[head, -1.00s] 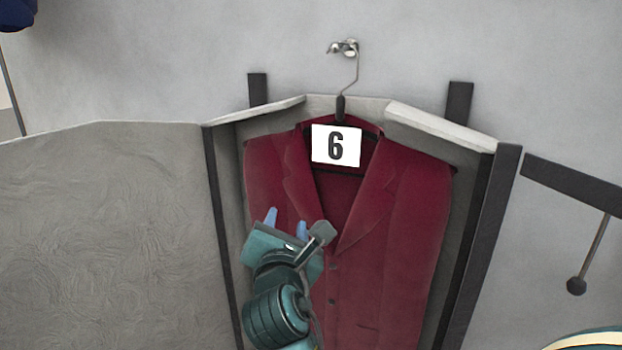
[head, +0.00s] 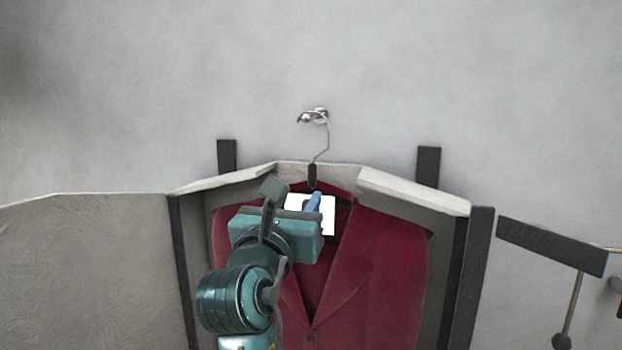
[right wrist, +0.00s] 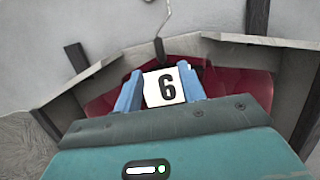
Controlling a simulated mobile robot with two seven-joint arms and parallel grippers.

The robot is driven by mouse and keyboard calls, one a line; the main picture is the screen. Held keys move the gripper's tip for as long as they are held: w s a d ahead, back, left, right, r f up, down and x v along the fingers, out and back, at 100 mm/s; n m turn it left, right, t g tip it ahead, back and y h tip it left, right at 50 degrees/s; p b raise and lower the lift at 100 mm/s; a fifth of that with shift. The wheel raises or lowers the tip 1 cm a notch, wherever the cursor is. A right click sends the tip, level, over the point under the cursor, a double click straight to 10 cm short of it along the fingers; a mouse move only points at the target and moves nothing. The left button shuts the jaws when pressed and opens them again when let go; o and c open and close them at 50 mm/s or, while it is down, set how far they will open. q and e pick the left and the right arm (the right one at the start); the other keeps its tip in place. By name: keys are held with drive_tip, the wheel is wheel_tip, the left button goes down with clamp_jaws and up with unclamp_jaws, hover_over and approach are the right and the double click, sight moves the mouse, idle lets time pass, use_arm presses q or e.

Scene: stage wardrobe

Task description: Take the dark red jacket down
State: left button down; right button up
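The dark red jacket (head: 385,270) hangs upright on a hanger, whose bent wire neck (head: 326,140) runs up to a metal wall hook (head: 313,115). A white number card (head: 325,222) lies at the collar, partly covered by my right gripper (head: 299,204). In the right wrist view the card (right wrist: 164,87) reads 6 and shows between my two blue fingers. The fingers are apart with nothing clearly held; I cannot tell how far they are from the card. The hanger's dark lower neck (head: 312,175) stands just above the gripper. My left gripper is not in view.
A pale partition (head: 413,190) with dark posts frames the jacket on both sides and along the top. A wide grey panel (head: 90,265) stands at left. A dark bar (head: 550,245) with a hanging rod is at right. The wall above the hook is clear.

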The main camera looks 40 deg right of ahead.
sight(311, 178)
drive_tip(key=x, duration=0.3)
drive_tip(key=shift+w+d, duration=0.1)
drive_tip(key=shift+w+d+r+p, duration=0.5)
drive_tip(key=shift+w+d+p, duration=0.15)
drive_tip(key=shift+p, duration=0.4)
drive_tip(key=shift+p+x, duration=0.4)
drive_tip(key=shift+x, duration=0.6)
drive_tip(key=shift+w+d+f, duration=0.1)
drive_tip(key=shift+w+d, duration=0.1)
drive_tip(key=shift+d, duration=0.15)
drive_tip(key=shift+x, duration=0.85)
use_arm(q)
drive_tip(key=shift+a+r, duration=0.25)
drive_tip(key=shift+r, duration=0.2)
use_arm(e)
drive_tip(key=shift+f, duration=0.1)
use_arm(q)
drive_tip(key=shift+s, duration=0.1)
use_arm(e)
clamp_jaws()
